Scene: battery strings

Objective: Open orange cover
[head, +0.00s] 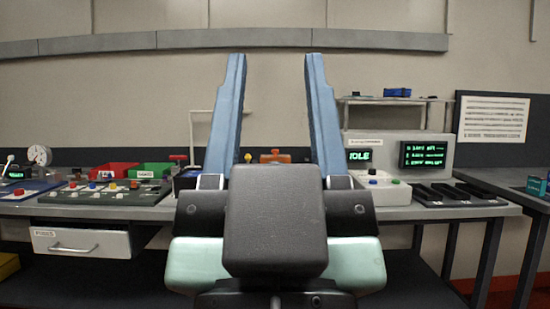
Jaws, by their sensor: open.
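My gripper (276,62) fills the middle of the head view, with its two long blue fingers pointing up and spread apart. Nothing is between the fingertips. A small orange thing (275,157), which may be the orange cover, shows in the gap between the fingers, beyond them at the back of the bench. My gripper's dark body hides its lower part and what lies in front of it. I cannot tell whether it is open or shut.
A console (400,150) reading IDLE and black slots (455,194) stand at right. A drawer (80,240) hangs below.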

